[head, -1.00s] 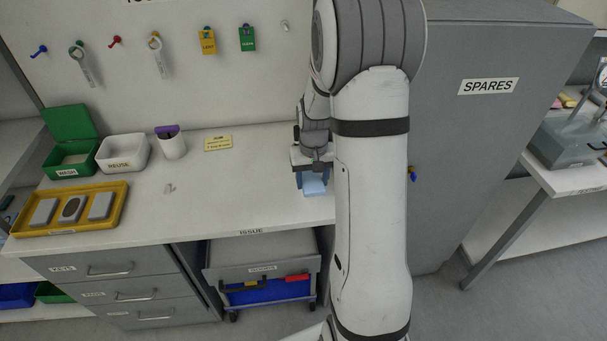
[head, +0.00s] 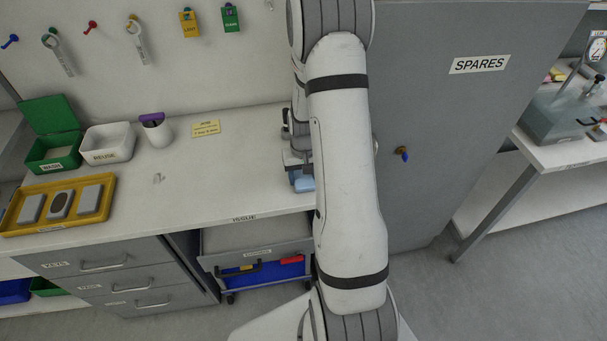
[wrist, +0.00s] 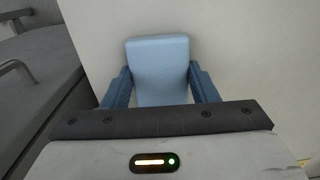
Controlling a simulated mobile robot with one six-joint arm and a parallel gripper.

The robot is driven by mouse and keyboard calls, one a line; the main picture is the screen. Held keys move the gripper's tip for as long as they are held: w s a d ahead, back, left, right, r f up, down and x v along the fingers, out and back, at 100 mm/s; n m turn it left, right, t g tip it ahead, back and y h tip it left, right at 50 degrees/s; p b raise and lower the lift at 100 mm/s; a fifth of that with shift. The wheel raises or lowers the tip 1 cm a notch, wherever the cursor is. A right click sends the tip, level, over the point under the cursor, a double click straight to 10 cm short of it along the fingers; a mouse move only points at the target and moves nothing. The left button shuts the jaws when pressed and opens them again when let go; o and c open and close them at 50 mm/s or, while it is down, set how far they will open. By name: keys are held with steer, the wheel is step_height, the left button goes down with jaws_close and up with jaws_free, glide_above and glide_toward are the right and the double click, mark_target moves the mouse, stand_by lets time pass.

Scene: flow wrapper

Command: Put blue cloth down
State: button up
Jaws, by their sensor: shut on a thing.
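The blue cloth (wrist: 158,68) is a light blue, folded, block-like piece between the two fingers of my gripper (wrist: 160,88) in the wrist view. My gripper is shut on it. In the head view the cloth (head: 304,184) shows as a small blue patch under my gripper (head: 298,170), over the right end of the white bench top, near its front edge. My arm hides part of the gripper there. I cannot tell whether the cloth touches the bench top.
The bench top (head: 215,170) is clear left of my gripper. A yellow tray (head: 108,205), a white REUSE box (head: 107,156), a green WASH box (head: 55,165) and a white cup (head: 158,134) stand further left. The grey SPARES cabinet (head: 430,130) stands close on the right.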

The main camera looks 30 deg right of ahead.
mark_target(304, 178)
steer(key=shift+s, duration=0.1)
steer(key=shift+f, duration=0.2)
steer(key=o, duration=1.1)
steer(key=shift+r, duration=0.1)
steer(key=shift+r, duration=0.1)
step_height(304, 178, up, 12)
steer(key=b, duration=0.1)
steer(key=s+a+r+n+t, duration=0.1)
steer(key=s+a+r, duration=0.3)
steer(key=s, duration=0.2)
steer(key=s+a+r+n+t, duration=0.1)
steer(key=s+a+r, duration=0.4)
steer(key=s, duration=0.1)
steer(key=s+a+r+n+t, duration=0.1)
steer(key=s+a+r, duration=0.4)
steer(key=s, duration=0.1)
steer(key=shift+s+r, duration=0.15)
steer(key=shift+s, duration=0.15)
